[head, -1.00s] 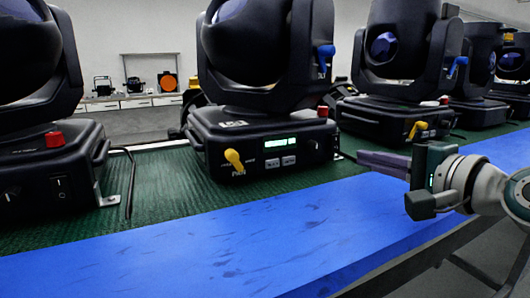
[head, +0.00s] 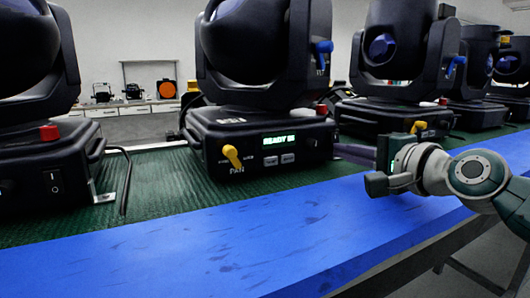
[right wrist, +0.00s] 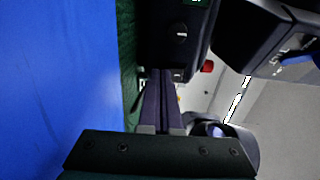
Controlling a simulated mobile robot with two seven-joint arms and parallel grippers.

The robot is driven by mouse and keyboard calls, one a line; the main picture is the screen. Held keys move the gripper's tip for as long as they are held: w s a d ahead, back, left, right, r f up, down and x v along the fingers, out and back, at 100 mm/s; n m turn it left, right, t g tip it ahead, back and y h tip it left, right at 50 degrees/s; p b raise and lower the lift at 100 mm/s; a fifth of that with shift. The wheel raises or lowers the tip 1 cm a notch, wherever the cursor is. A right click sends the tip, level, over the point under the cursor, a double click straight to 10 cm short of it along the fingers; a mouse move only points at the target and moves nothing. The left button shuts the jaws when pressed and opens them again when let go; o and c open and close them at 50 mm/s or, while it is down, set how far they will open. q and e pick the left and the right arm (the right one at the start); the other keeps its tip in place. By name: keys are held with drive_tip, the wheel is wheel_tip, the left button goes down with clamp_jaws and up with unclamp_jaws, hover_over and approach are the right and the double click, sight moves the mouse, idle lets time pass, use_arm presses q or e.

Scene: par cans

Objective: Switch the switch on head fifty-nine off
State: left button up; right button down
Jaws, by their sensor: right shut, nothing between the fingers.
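The middle moving head has a black base (head: 250,140) with a lit green display (head: 279,141) that starts with "READY"; the rest is too small to read surely. A yellow lever (head: 232,156) and a red knob (head: 322,109) are on it. My right gripper (head: 345,152) is shut and empty, its fingers pointing at the right end of this base. The switch there is not clear behind the fingertips; contact cannot be told. My left gripper is not in view.
The left head has a rocker switch (head: 54,181) marked I and O, and a red knob (head: 49,132). More heads stand to the right, the nearest with a yellow lever (head: 418,127). The blue table strip (head: 200,235) in front is clear.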

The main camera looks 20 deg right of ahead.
drive_tip(key=shift+w+f+b, duration=0.1)
drive_tip(key=shift+f+b, duration=0.45)
drive_tip(key=shift+b, duration=0.1)
drive_tip(key=shift+r+p, duration=0.35)
drive_tip(key=shift+r, duration=0.05)
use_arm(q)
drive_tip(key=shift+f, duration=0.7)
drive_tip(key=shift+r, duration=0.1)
use_arm(e)
drive_tip(key=shift+r, duration=0.1)
use_arm(q)
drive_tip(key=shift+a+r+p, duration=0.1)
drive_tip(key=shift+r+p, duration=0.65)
drive_tip(key=shift+p, duration=0.15)
use_arm(e)
drive_tip(key=s, duration=1)
drive_tip(key=shift+d+r, duration=0.35)
